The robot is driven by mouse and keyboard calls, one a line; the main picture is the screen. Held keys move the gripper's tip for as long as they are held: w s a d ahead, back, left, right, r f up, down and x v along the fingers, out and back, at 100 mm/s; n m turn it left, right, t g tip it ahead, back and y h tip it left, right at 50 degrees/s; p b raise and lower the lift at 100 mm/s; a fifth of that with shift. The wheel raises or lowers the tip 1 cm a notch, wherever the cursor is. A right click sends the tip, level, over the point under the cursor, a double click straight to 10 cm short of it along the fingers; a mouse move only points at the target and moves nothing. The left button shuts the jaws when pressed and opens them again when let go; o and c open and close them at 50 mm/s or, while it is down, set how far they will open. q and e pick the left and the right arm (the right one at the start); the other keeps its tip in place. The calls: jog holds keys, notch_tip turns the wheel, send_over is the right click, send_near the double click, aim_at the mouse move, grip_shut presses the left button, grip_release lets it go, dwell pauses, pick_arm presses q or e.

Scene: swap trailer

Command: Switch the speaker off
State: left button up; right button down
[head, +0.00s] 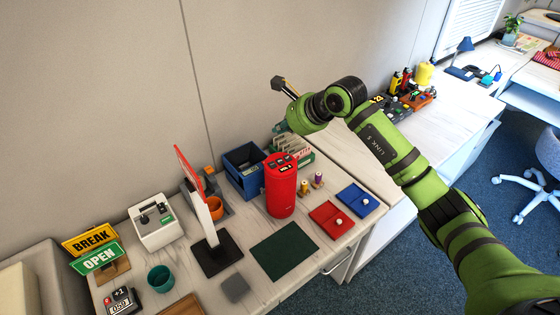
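The speaker appears to be the red upright cylinder (281,187) on the desk, with small dark controls on its slanted top. The marks on the controls are too small to read. My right arm comes in from the right, and its gripper (279,84) is raised near the wall, above and behind the speaker, apart from it. The gripper is small and seen from the side, so its opening does not show. My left gripper is out of view.
Behind the speaker stand a blue bin (244,184) and a card rack (296,149). A red tray (331,217) and a blue tray (357,199) lie to its right. A sign on a black stand (217,255) stands left. A dark green mat (285,250) in front is bare.

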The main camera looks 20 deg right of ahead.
jog(key=b, duration=0.4)
send_over(282, 163)
notch_tip(282, 163, down, 7)
jog(key=shift+w+f, duration=0.1)
jog(key=shift+f+b, duration=0.4)
jog(key=shift+f, duration=0.15)
jog(key=shift+f, duration=0.1)
dwell(0.6)
jog(key=shift+f+b, duration=0.35)
jog(key=shift+b, duration=0.2)
jog(key=shift+f+b, duration=0.3)
jog(key=shift+b, duration=0.1)
dwell(0.4)
jog(key=shift+r, duration=0.1)
jog(key=shift+r+p, duration=0.3)
jog(key=shift+r, duration=0.35)
